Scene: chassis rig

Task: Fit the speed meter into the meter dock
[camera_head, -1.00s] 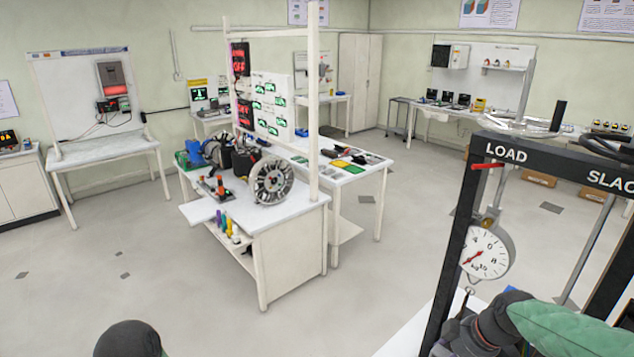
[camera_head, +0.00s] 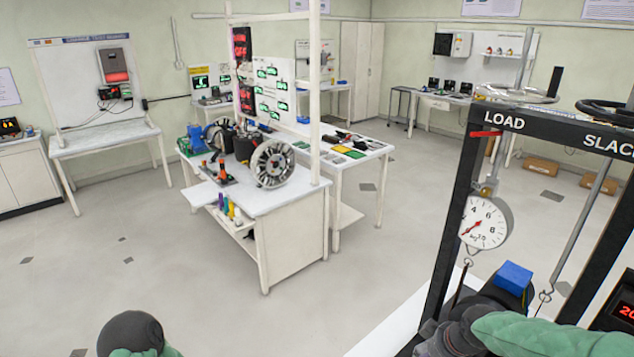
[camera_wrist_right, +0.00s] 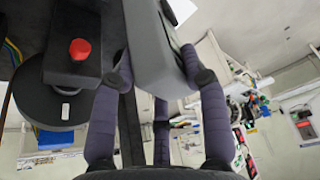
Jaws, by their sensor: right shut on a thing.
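In the right wrist view my right gripper (camera_wrist_right: 157,62) is shut on a grey box-shaped thing (camera_wrist_right: 160,50), which I take to be the speed meter. Its face is turned away, so no display on it shows. The held box is in the air, with a dark unit close on its left. Only a rounded part of my left arm shows at the bottom left; the left gripper is out of view. I cannot make out the meter dock in either view.
A black rig frame (camera_head: 467,185) marked LOAD and SLACK carries a round dial gauge (camera_head: 486,222). A blue block (camera_head: 513,278) and a red digital display (camera_head: 626,311) are below it. A red button (camera_wrist_right: 79,49) tops the dark unit. Floor is clear before the central bench (camera_head: 290,225).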

